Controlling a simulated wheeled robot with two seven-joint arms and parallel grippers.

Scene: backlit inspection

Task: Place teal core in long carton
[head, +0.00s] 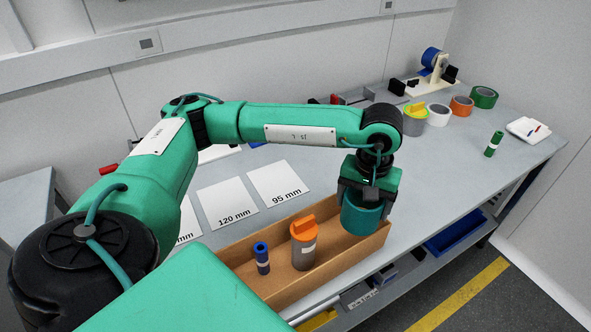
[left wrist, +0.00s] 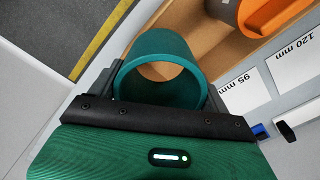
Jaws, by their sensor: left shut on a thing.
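The teal core (head: 361,218) is a wide hollow tube, held roughly upright by my left gripper (head: 369,192) at the right end of the long carton (head: 337,264). My left gripper is shut on the core's upper part. In the left wrist view the core (left wrist: 165,46) shows its open round rim between the fingers, with the brown carton (left wrist: 205,52) behind it. I cannot tell whether the core's lower end touches the carton floor. My right gripper is out of view.
In the carton, left of the core, stand a grey cylinder with an orange top (head: 303,250) and a slim blue tube (head: 262,260). Cards marked 120 mm (head: 227,200) and 95 mm (head: 276,180) lie behind.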

